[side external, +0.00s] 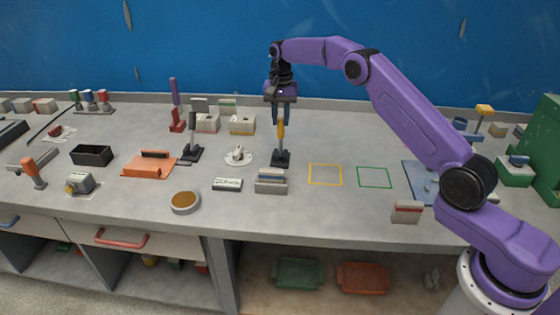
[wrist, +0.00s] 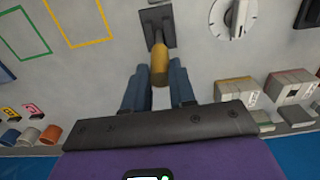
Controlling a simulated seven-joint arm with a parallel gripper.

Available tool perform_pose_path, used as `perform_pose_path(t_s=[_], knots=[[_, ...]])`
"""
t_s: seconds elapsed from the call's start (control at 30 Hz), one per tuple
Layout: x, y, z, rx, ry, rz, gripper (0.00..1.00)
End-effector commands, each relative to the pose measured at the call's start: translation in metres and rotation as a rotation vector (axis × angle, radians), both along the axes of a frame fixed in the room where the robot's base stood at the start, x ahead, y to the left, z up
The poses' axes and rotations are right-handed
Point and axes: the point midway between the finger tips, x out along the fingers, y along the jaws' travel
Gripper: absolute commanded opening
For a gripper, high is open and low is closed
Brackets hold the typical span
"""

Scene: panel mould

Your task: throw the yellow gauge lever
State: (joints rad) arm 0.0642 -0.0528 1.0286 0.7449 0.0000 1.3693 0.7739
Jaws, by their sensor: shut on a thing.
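The yellow gauge lever (side external: 281,132) stands roughly upright on a dark base (side external: 281,159) near the middle of the bench. My gripper (side external: 280,118) points down over it, with its fingers on the upper part of the yellow handle. In the wrist view the yellow handle (wrist: 160,64) sits between the two blue-grey fingers of my gripper (wrist: 160,88). Its dark base plate (wrist: 156,26) shows beyond the fingertips. The lower ends of the fingers partly hide the handle.
A white dial (side external: 238,156) is left of the lever, and a black lever (side external: 192,135) stands farther left. A grey block (side external: 271,182) sits just in front. Yellow (side external: 325,174) and green (side external: 374,177) outlined squares on the right are empty. Boxes (side external: 242,125) stand behind.

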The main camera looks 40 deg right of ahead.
Motion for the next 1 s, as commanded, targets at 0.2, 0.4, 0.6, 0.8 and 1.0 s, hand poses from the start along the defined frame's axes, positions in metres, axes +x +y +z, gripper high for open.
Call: perform_pose_path(t_s=[0.2, 0.4, 0.6, 0.8, 1.0], knots=[[0.009, -0.010, 0.001, -0.004, -0.013, -0.004, 0.00], [0.011, -0.012, 0.001, -0.004, -0.011, -0.004, 0.00], [0.011, -0.012, 0.001, -0.004, -0.011, -0.004, 0.00], [0.014, -0.015, 0.000, -0.004, -0.013, -0.004, 0.00], [0.020, -0.020, -0.002, -0.004, -0.013, -0.003, 0.00]])
